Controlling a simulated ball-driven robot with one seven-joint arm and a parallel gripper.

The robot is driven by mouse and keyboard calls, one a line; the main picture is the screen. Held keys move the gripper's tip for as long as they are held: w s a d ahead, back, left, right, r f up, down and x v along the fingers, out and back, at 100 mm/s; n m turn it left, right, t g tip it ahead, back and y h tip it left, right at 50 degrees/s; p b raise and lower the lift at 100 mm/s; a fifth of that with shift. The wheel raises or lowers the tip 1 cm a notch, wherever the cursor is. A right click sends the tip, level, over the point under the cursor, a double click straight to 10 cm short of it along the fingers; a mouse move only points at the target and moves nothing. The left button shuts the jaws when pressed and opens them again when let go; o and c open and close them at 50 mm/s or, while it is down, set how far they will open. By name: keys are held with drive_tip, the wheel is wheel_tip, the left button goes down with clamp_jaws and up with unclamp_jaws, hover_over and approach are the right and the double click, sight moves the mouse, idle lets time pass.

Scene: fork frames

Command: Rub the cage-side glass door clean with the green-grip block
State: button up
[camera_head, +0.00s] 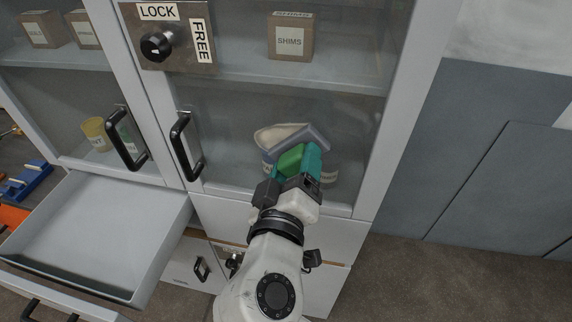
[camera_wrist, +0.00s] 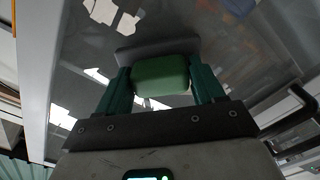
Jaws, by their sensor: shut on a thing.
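The block's green grip (camera_head: 291,158) is between the fingers of my gripper (camera_head: 300,166), which is shut on it. The block's grey-blue pad (camera_head: 313,138) faces the right-hand glass door (camera_head: 225,105), over its lower middle. In the wrist view the green grip (camera_wrist: 160,76) sits between both teal fingers, with the grey pad (camera_wrist: 150,49) beyond it at or very near the glass; I cannot tell if it touches. The door is closed and its glass shows greyish haze and reflections. No cage is in view.
Black handles (camera_head: 186,147) and (camera_head: 126,140) stand out from the doors. A lock panel with a black knob (camera_head: 156,46) is above. An open empty drawer (camera_head: 95,232) juts out at lower left. A SHIMS box (camera_head: 290,38) stands behind the glass. Grey panels lie right.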

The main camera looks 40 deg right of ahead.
sight(318, 144)
drive_tip(key=shift+w+a+b, duration=0.45)
drive_tip(key=shift+w+a, duration=0.35)
drive_tip(key=shift+w, duration=0.3)
drive_tip(key=shift+w+a+b, duration=0.4)
drive_tip(key=shift+w+a, duration=0.35)
drive_tip(key=shift+w, duration=0.4)
drive_tip(key=shift+w+a+b, duration=0.45)
drive_tip(key=shift+w+a, duration=0.35)
drive_tip(key=shift+w, duration=0.3)
drive_tip(key=shift+r+p, duration=1)
drive_tip(key=shift+r, duration=0.35)
drive_tip(key=shift+s+d, duration=0.55)
drive_tip(key=shift+s, duration=0.3)
drive_tip(key=shift+s+d, duration=0.55)
drive_tip(key=shift+s, duration=0.3)
drive_tip(key=shift+s+d, duration=0.75)
drive_tip(key=shift+s, duration=0.25)
drive_tip(key=shift+s+d, duration=0.7)
drive_tip(key=shift+s, duration=0.25)
drive_tip(key=shift+s+d, duration=0.75)
drive_tip(key=shift+s, duration=0.25)
drive_tip(key=shift+b, duration=0.3)
drive_tip(key=shift+w, duration=0.1)
